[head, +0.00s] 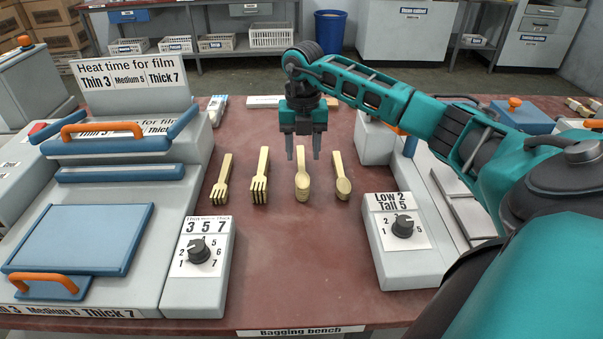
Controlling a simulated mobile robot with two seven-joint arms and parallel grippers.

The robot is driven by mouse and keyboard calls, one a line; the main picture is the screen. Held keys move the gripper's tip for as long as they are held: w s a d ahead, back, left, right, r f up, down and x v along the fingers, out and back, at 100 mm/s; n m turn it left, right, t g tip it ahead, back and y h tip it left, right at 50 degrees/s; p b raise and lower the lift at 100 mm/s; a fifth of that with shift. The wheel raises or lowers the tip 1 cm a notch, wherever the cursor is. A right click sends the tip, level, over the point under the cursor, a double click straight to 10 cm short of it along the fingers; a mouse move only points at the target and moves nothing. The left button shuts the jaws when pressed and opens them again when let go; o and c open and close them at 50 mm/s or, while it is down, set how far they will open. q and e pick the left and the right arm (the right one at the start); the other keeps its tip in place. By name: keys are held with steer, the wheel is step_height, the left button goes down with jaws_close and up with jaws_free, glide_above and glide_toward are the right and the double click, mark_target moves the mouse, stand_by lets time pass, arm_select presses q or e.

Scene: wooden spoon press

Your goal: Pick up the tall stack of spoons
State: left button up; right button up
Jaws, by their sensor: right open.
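Two pale wooden spoon stacks lie on the reddish bench with their bowls toward me. The left spoon stack (302,188) shows a thicker edge at its bowl end and looks like the taller one. The right spoon stack (342,184) looks lower. My right gripper (303,154) points down with its fingers apart and empty. In the picture it overlaps the handle end of the left spoon stack; its exact height above it is hard to tell. My left gripper is out of view.
Two wooden fork stacks (222,180) (260,177) lie left of the spoons. A film sealer (90,215) with a dial box (198,262) stands at left. A press with a "Low 2 Tall 5" dial box (402,232) stands at right. The front middle of the bench (290,270) is clear.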

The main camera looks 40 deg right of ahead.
mark_target(301, 165)
steer(key=f, duration=0.5)
steer(key=shift+a+f, duration=0.1)
steer(key=shift+a, duration=0.1)
steer(key=shift+c, duration=0.3)
jaws_close()
